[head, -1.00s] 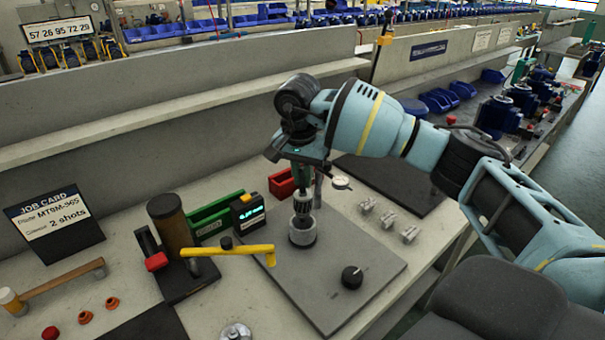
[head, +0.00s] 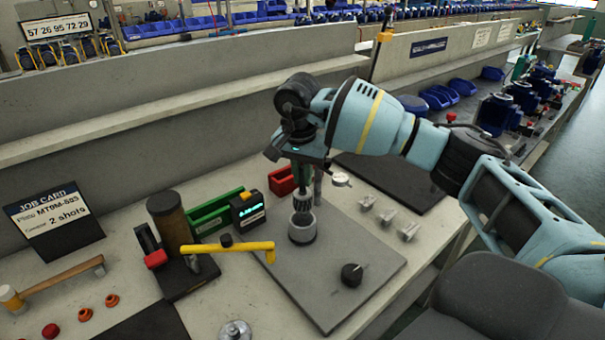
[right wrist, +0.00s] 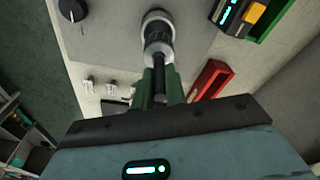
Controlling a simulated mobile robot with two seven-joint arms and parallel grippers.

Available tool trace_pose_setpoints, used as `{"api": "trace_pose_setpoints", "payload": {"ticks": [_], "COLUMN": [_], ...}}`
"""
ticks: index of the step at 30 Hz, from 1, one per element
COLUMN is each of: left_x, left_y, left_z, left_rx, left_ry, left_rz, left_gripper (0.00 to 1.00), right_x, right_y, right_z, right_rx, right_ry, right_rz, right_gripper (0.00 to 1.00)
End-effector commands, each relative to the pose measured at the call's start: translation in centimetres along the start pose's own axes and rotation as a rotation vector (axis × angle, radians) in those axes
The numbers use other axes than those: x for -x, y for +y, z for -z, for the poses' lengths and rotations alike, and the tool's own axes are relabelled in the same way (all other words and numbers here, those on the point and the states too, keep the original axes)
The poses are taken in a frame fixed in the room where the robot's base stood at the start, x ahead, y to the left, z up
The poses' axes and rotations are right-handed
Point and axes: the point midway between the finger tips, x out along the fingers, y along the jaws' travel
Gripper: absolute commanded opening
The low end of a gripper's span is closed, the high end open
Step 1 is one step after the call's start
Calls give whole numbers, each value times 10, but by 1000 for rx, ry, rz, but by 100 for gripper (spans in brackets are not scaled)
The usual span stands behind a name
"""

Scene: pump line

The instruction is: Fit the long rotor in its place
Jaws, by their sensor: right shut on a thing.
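The long rotor (head: 302,203) is a dark and silver cylinder on a thin shaft, held upright. My right gripper (head: 301,172) is shut on its shaft; in the right wrist view the green fingers (right wrist: 159,88) close on either side of the shaft. Below the rotor, a round grey housing (head: 302,234) stands on the grey plate. The rotor's lower end is at the housing's mouth, seemingly in line with it. I cannot tell how far it is inside. The rotor (right wrist: 157,48) and the housing (right wrist: 156,20) also show in the right wrist view. My left gripper is out of view.
A yellow-handled lever press (head: 228,247) stands close on the left. Behind are a small display unit (head: 248,210), a green bin (head: 213,214) and a red bin (head: 283,181). A black knob (head: 352,275) and several small metal clips (head: 388,217) are to the right.

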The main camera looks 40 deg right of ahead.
Motion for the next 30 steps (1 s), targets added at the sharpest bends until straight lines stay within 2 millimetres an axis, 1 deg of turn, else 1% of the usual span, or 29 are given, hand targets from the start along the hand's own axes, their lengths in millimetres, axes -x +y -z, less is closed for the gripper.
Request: {"api": "trace_pose_setpoints", "payload": {"ticks": [30], "left_x": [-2], "left_y": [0], "left_z": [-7], "left_rx": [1], "left_ry": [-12], "left_rz": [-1], "left_gripper": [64], "right_x": [-13], "right_y": [0], "right_z": [-1], "right_rx": [-1], "right_ry": [1], "right_rz": [3], "right_gripper": [0]}}
